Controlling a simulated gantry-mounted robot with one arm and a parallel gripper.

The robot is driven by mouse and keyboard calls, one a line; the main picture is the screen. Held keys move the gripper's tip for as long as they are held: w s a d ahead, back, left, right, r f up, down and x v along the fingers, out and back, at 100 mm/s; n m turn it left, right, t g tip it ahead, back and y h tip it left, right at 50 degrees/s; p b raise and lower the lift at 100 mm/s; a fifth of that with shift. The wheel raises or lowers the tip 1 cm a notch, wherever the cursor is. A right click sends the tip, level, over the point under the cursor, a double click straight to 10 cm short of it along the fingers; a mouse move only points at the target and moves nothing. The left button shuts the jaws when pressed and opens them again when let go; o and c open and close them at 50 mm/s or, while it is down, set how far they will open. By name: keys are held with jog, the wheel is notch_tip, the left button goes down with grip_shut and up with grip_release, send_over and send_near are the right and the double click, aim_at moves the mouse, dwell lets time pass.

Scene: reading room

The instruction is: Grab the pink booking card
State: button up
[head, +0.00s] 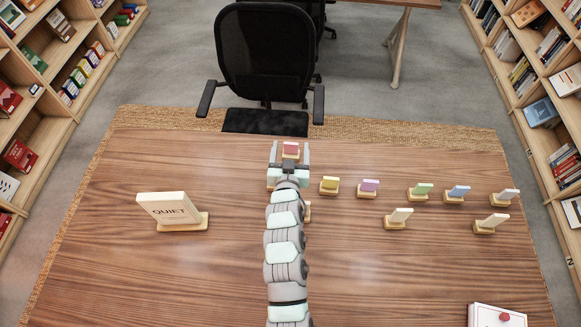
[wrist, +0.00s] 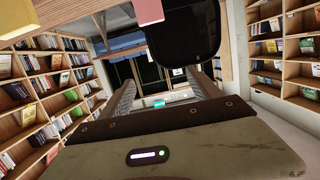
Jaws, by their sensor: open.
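The pink card (head: 290,147) stands upright in a small wooden holder near the far edge of the table. A pink card (wrist: 149,11) also shows at the top of the wrist view, cut off by the frame. My gripper (head: 289,154) is open, its two fingers on either side of the pink card in the head view. In the wrist view the space between the fingers of my gripper (wrist: 160,84) looks empty. Whether the fingers are level with the card or above it I cannot tell.
Right of my arm stand a yellow card (head: 329,183), a mauve card (head: 370,185), a green card (head: 423,188), a blue card (head: 459,191) and several pale ones. A QUIET sign (head: 170,208) stands left. My arm partly hides other small wooden pieces. A chair (head: 262,55) is beyond.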

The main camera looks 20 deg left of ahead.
jog(key=g+h+b, duration=0.1)
jog(key=g+b, duration=0.1)
send_near(291, 146)
jog(key=x, duration=0.2)
jog(key=r+x, duration=0.1)
jog(key=x, duration=0.1)
jog(key=shift+w+f, duration=0.2)
jog(key=shift+w, duration=0.35)
jog(key=shift+w+a+f, duration=0.3)
jog(key=shift+w+f, duration=0.35)
jog(key=shift+w, duration=0.2)
jog(key=shift+w+a+f, duration=0.35)
jog(key=shift+w+f, duration=0.3)
jog(key=shift+w, duration=0.15)
jog(key=shift+b+x, duration=0.3)
jog(key=shift+x, duration=0.55)
jog(key=shift+r, duration=0.1)
jog(key=shift+c, duration=0.4)
grip_shut()
